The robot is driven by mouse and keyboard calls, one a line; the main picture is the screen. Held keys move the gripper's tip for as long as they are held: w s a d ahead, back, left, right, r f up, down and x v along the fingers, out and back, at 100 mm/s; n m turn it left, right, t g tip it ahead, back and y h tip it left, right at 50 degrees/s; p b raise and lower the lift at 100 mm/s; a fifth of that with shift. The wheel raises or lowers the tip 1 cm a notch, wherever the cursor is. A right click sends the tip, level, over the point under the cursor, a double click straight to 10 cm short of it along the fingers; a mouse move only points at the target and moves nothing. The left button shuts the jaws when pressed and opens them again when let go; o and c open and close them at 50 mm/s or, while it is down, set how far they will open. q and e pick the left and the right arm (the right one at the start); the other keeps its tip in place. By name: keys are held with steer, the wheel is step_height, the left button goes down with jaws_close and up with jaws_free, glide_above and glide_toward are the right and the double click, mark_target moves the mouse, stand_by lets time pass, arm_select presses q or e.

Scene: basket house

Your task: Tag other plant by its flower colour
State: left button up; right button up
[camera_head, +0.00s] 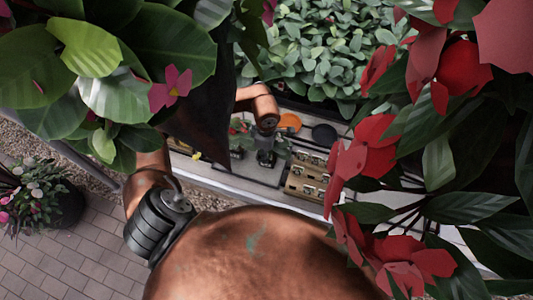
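A plant with magenta flowers (172,88) fills the upper left, close to the camera. A plant with red flowers (375,143) fills the right side. My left gripper (265,160) is small and seen from above over the bench (238,183), beside low green leaves (282,148). I cannot tell whether its fingers are open or shut, or whether they hold anything. An orange disc (290,122) and a dark disc (324,134) lie on the bench beyond the gripper. A small yellow piece (196,155) shows left of it. My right gripper is not in view.
A wooden box (302,184) with several small dark-and-light items stands on the bench. Dense green foliage (315,50) lies behind. A potted pink-flowered plant (35,195) stands on the paving (85,255) at left. Hanging leaves hide much of the bench's right side.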

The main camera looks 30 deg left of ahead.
arm_select(q)
step_height(320, 180, up, 12)
steer(key=shift+f, duration=0.15)
stand_by(0.3)
